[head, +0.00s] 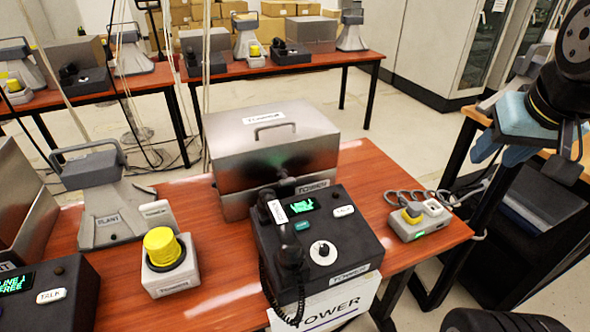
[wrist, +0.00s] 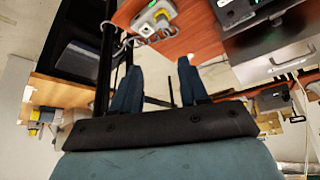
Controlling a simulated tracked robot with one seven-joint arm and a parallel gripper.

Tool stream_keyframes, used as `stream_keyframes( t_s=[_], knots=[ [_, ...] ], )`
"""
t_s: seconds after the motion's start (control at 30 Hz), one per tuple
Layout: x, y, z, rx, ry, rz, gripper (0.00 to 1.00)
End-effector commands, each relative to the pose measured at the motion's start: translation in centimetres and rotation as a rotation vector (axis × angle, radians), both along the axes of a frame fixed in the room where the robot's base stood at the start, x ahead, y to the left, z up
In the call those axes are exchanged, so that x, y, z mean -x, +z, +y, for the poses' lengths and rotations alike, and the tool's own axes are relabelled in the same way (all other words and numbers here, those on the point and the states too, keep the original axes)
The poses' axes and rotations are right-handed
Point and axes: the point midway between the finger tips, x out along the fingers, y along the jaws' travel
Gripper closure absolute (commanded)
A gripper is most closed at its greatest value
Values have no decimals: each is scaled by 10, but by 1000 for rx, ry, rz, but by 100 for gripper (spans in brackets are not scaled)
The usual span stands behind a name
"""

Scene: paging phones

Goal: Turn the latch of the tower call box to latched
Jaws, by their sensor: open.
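The tower call box (head: 225,158) is a closed metal box with a handled lid, standing on the red-brown table. A small dark latch (head: 284,183) shows at its front, beside a TOWER label; its turn is too small to tell. The black tower phone (head: 330,262) with handset stands close in front and hides part of the box. My gripper (head: 501,152) is open and empty, high at the right, well apart from the box. In the wrist view my gripper (wrist: 160,78) has its two blue fingers spread, and part of the metal box (wrist: 265,42) shows at upper right.
A yellow-knobbed grey device (head: 415,222) with a cable sits at the table's right. A yellow button unit (head: 168,262) and a grey PLANT horn (head: 110,200) stand to the left. More phones and boxes fill the back tables. Bare tabletop (head: 370,178) shows right of the box.

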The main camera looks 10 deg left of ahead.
Motion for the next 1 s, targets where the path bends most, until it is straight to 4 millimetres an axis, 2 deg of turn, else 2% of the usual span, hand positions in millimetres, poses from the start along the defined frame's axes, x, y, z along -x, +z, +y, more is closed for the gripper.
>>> stream_keyframes(
  t_s=[0.03, 0.2, 0.3, 0.37, 0.57, 0.7, 0.83, 1.0],
  knots=[
    [0, 0, 0, 0, 1, 0, 51],
    [-15, -1, 11, 16, 24, 9, 34],
    [-35, -4, 33, 36, 55, 20, 25],
    [-50, -6, 47, 51, 83, 25, 23],
    [-96, -23, 104, 85, 188, 39, 23],
    [-121, -41, 153, 92, 270, 49, 23],
    [-137, -61, 202, 89, 351, 60, 23],
    [-146, -91, 267, 68, 450, 76, 23]
  ],
)
